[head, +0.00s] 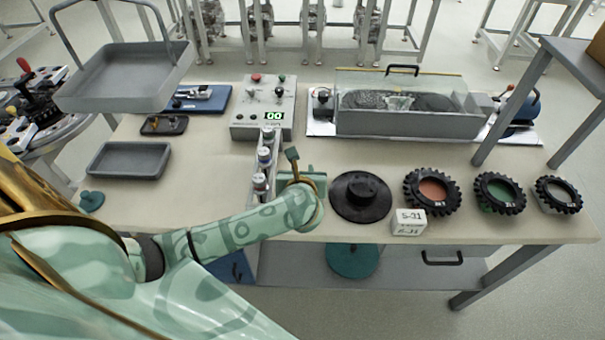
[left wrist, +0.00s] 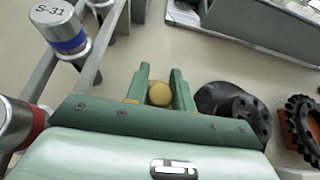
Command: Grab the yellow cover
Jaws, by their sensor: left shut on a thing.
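A small round yellow thing, seemingly the yellow cover (left wrist: 160,93), sits between the two green fingers of my left gripper (left wrist: 160,76) in the left wrist view. The gripper is shut on it, with the fingers on either side. In the head view my left gripper (head: 303,172) is over the table, between the rack of cylinders and the black hub disc; the yellow thing is hidden there. My right gripper is not in view.
A rack with capped cylinders (head: 264,156) stands close left of the gripper. A black hub disc (head: 360,203) lies close right, then an S-31 block (head: 409,222) and toothed rings (head: 432,191). A control box (head: 263,105) and a clear-lidded trough (head: 408,122) stand behind.

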